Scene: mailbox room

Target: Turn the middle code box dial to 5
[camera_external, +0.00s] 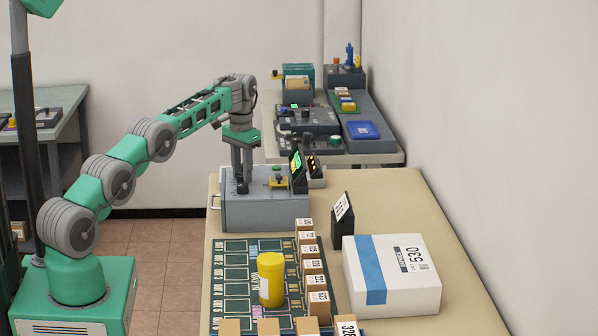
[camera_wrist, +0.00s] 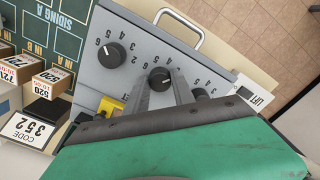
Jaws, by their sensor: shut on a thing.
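The grey code box (camera_external: 265,212) stands on the beige table, with my gripper (camera_external: 241,187) reaching straight down to its top. In the wrist view the box's grey face (camera_wrist: 190,50) carries three black dials with printed numbers around them. The middle dial (camera_wrist: 160,74) sits between the fingertips of my gripper (camera_wrist: 161,80), which is shut on it. Another dial (camera_wrist: 111,54) is clear to the left, and the third dial (camera_wrist: 200,94) is partly hidden by my gripper. I cannot read for sure which number the middle dial points to.
A black stand holds a card (camera_wrist: 36,131) reading CODE 352. A yellow part (camera_wrist: 110,106) and a metal handle (camera_wrist: 180,14) are on the box. A yellow canister (camera_external: 271,280) stands on the green board (camera_external: 235,301) among small cartons. A white 530 box (camera_external: 405,290) is at right.

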